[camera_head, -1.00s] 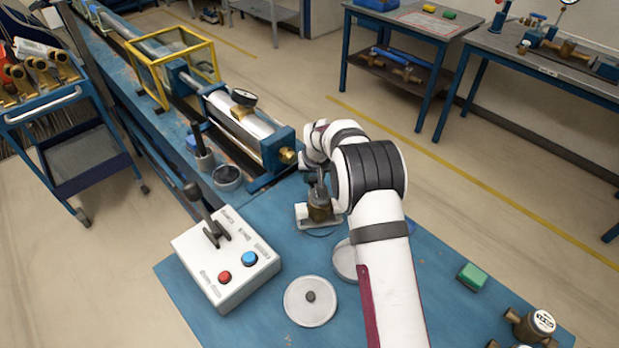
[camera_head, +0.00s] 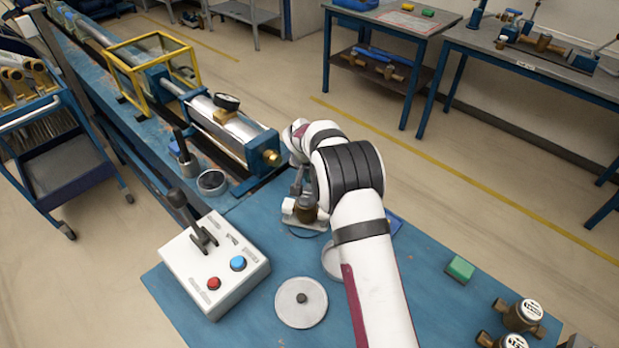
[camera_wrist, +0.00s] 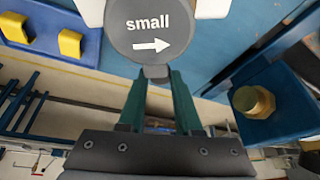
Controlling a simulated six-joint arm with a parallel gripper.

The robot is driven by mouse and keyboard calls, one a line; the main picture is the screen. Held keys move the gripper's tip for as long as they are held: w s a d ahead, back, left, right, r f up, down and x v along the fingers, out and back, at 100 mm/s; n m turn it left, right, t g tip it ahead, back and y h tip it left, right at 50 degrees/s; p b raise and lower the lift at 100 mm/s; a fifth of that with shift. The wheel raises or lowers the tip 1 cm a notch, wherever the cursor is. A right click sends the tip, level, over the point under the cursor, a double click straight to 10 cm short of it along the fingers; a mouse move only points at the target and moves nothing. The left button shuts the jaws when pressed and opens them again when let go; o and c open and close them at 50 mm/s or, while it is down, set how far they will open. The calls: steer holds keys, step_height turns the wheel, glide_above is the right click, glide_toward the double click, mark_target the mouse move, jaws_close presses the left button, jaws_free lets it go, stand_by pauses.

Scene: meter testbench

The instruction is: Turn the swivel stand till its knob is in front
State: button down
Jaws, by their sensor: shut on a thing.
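What looks like the swivel stand, a small white block with a brass-brown body (camera_head: 307,211), stands at the far end of the blue bench, partly hidden by my arm. In the wrist view a grey round face (camera_wrist: 150,28) reads "small" with an arrow pointing right. A small grey stub (camera_wrist: 157,72), apparently the knob, sticks out of its near edge. My gripper (camera_wrist: 158,78) has its green fingers shut on this stub. In the head view my gripper (camera_head: 298,184) is small and dark beside the stand, and its grip is not clear.
A white control box (camera_head: 212,265) with a lever stands to the left. A round plate (camera_head: 288,308) lies in front, another (camera_head: 330,262) beside my arm. The cylinder rig's brass fitting (camera_wrist: 252,101) is close right of my gripper. A green block (camera_head: 460,269) and brass meters (camera_head: 522,315) lie right.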

steer(key=shift+s+d+m+g+h, duration=0.25)
steer(key=shift+d+m, duration=0.25)
steer(key=shift+m, duration=0.35)
steer(key=shift+s+d+m+g+h, duration=0.2)
steer(key=shift+d+m+h, duration=0.25)
steer(key=shift+m, duration=0.4)
steer(key=shift+s+d+m+g, duration=0.25)
steer(key=shift+s+d+m, duration=0.3)
steer(key=shift+m, duration=0.45)
steer(key=shift+d+m+h, duration=0.2)
steer(key=shift+m+h, duration=0.1)
steer(key=c, duration=0.6)
jaws_free()
steer(key=shift+r, duration=0.1)
steer(key=v, duration=1.5)
steer(key=shift+r, duration=0.3)
